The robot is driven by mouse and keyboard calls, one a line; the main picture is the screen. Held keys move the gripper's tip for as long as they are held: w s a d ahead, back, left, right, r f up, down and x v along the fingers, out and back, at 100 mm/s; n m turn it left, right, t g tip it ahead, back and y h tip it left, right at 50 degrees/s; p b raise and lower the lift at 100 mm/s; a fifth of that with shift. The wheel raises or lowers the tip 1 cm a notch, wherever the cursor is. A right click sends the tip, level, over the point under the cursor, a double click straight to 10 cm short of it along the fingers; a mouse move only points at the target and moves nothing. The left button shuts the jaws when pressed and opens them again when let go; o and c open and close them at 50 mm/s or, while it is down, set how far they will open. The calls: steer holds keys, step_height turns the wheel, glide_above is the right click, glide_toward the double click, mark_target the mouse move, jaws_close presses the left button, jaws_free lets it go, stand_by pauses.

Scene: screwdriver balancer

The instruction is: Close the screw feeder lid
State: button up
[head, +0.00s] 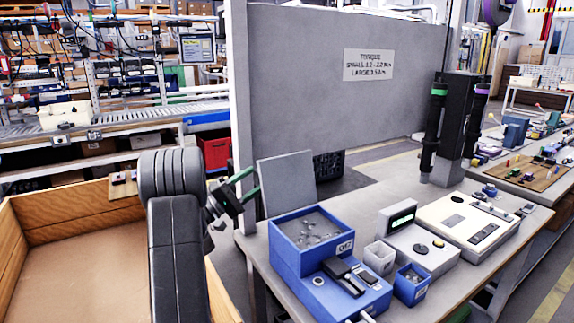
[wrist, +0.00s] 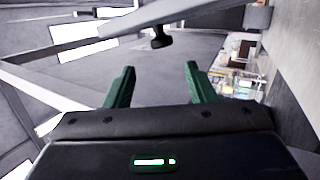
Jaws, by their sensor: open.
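The screw feeder (head: 289,258) is a blue box at the left end of the workbench, with small screws lying in its open top. Its grey lid (head: 287,183) stands up, tilted back, at the box's rear. My gripper (head: 250,182) has green fingers, spread apart and empty, just left of the lid's left edge. I cannot tell whether a fingertip touches the lid. In the wrist view my gripper (wrist: 158,78) shows both fingers with nothing between them. The lid is not clearly recognisable in that view.
A grey panel (head: 290,60) with a torque label rises behind the bench. Screwdrivers (head: 432,130) hang further right. A wooden crate (head: 70,207) is at left.

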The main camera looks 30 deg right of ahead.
mark_target(281, 165)
steer(key=x, duration=0.5)
steer(key=p+x, duration=0.1)
steer(key=x, duration=0.4)
steer(key=shift+s+d+f, duration=0.1)
steer(key=shift+s+f, duration=0.1)
jaws_close()
